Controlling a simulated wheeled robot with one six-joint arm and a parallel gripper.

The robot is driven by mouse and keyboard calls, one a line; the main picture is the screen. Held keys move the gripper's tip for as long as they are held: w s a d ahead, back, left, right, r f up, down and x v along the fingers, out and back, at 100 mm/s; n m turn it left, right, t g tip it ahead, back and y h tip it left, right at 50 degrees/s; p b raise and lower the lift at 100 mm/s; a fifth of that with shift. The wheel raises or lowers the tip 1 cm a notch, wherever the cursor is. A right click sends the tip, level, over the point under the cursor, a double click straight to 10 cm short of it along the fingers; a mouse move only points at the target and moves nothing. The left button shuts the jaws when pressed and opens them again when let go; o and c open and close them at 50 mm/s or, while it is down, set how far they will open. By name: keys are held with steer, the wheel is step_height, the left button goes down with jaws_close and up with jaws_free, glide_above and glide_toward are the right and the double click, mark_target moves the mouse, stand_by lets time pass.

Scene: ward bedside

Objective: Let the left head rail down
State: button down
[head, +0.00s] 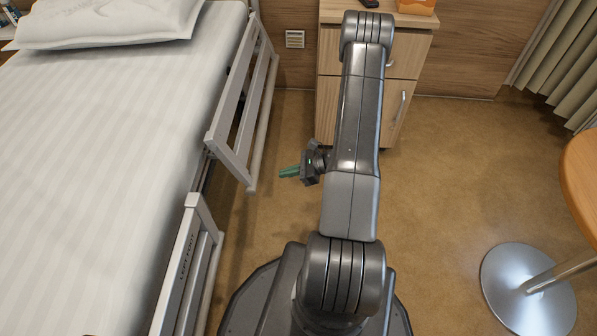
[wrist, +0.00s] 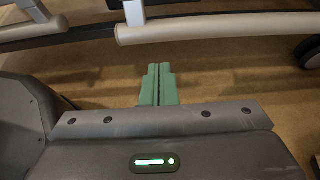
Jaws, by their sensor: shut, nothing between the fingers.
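The left head rail (head: 240,110) runs along the bed's right side near the pillow, with a flat bar, cross posts and a pale outer tube. Its label and latch are not readable here, and I cannot tell its exact height. My gripper (head: 288,172) has green fingers pointing left toward the rail's near end. They are apart from it, over the floor gap. In the wrist view my gripper (wrist: 158,84) is shut and empty. Pale rail tubes (wrist: 230,27) cross the top of that view, ahead of the fingertips and not touching them.
The rail marked "LEFT FOOT" (head: 185,258) is nearer on the same bed side. A wooden bedside cabinet (head: 400,100) stands behind my arm. A round table (head: 583,180) on a metal base is at right. Floor (head: 450,170) between them is clear.

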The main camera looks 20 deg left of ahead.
steer(key=r+b+x, duration=0.1)
steer(key=x, duration=0.6)
steer(key=shift+a+b, duration=0.2)
steer(key=shift+b, duration=0.1)
steer(key=b+x, duration=0.3)
steer(key=x, duration=0.5)
steer(key=shift+a+b, duration=0.35)
steer(key=shift+a, duration=0.1)
steer(key=shift+s+r, duration=0.1)
